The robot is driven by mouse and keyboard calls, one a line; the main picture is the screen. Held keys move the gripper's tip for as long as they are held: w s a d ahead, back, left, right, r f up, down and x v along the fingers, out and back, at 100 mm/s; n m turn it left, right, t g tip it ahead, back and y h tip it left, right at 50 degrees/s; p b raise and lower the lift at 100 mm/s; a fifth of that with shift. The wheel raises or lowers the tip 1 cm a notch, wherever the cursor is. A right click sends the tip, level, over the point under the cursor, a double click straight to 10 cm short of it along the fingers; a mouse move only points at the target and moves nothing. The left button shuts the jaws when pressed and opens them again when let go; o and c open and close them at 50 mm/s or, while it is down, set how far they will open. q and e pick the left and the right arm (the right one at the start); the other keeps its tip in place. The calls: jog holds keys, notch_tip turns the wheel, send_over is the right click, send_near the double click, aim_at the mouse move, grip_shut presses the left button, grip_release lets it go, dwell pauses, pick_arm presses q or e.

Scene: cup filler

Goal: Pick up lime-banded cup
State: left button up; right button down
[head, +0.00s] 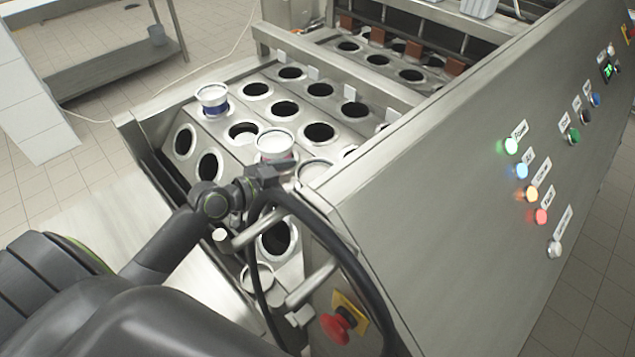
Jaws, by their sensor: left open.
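I cannot make out a lime band on any cup. A white cup with a dark blue band (213,103) stands in a hole at the back left of the tray conveyor. My right gripper is not seen.
The metal conveyor has rows of mostly empty round holes (319,132). A tall steel side panel (460,190) with lit buttons borders it on the right. A red emergency stop (336,327) is at the front. A metal side table (110,62) stands back left.

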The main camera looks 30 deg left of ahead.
aim_at(318, 172)
pick_arm(q)
jog(key=shift+w+d+r+p, duration=0.2)
jog(key=shift+w+d+p, duration=0.1)
jog(key=shift+w, duration=0.05)
jog(key=p+x, duration=0.1)
jog(key=x, duration=0.2)
jog(key=shift+d+r, duration=0.1)
jog(key=shift+d, duration=0.1)
jog(key=shift+w+d+f, duration=0.2)
jog(key=shift+w+f, duration=0.05)
jog(key=shift+w, duration=0.2)
jog(key=c, duration=0.9)
jog(key=shift+c, duration=0.8)
jog(key=shift+r, duration=0.15)
